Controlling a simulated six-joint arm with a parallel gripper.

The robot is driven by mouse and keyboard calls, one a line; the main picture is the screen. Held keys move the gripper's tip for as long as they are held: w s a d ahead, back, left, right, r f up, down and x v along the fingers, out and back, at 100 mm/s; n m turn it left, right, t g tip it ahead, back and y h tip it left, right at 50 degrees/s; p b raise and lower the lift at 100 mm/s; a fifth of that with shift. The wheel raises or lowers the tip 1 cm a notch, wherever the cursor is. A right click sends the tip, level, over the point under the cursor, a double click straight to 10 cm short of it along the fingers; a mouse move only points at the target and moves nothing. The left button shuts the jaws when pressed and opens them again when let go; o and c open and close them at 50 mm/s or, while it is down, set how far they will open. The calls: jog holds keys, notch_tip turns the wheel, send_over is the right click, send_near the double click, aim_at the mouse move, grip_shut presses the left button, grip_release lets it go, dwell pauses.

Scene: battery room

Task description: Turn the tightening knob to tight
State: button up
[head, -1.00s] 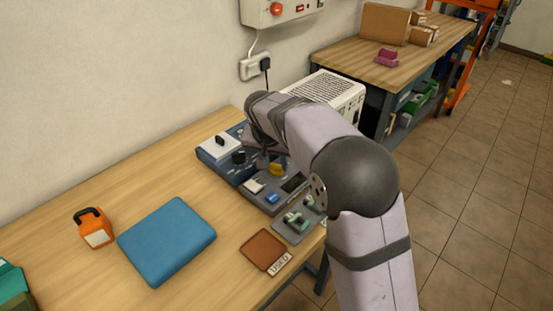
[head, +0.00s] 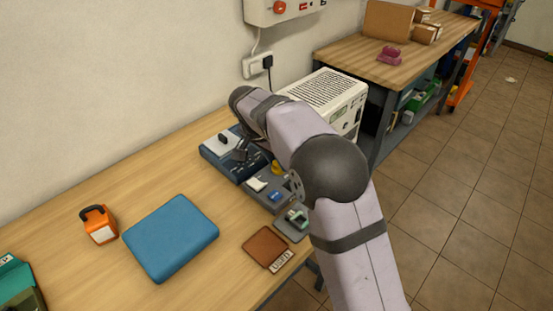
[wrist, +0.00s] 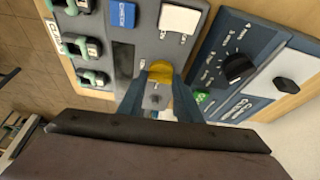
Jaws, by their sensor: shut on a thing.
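A yellow knob (wrist: 160,70) stands on the grey panel (wrist: 148,38). In the wrist view my gripper (wrist: 159,80) has a finger on each side of it and is shut on it. Part of the knob is hidden by the fingers. The knob also shows in the head view (head: 277,168), close beside my arm, which hides most of my gripper there. I cannot read whether the knob's setting is tight. A black dial (wrist: 239,67) with a marked scale sits on the blue panel (wrist: 226,38), apart from my gripper.
The grey panel carries a white button (wrist: 180,19), a blue button (wrist: 123,14) and a dark display. A white plate with a black switch (wrist: 286,86) is beyond the dial. A blue pad (head: 171,238), an orange lamp (head: 99,225) and a brown tray (head: 262,246) lie on the bench.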

jog(key=o, duration=1)
jog(key=shift+o, duration=0.2)
jog(key=v, duration=0.7)
jog(key=shift+r, duration=0.15)
jog(key=shift+s, duration=0.1)
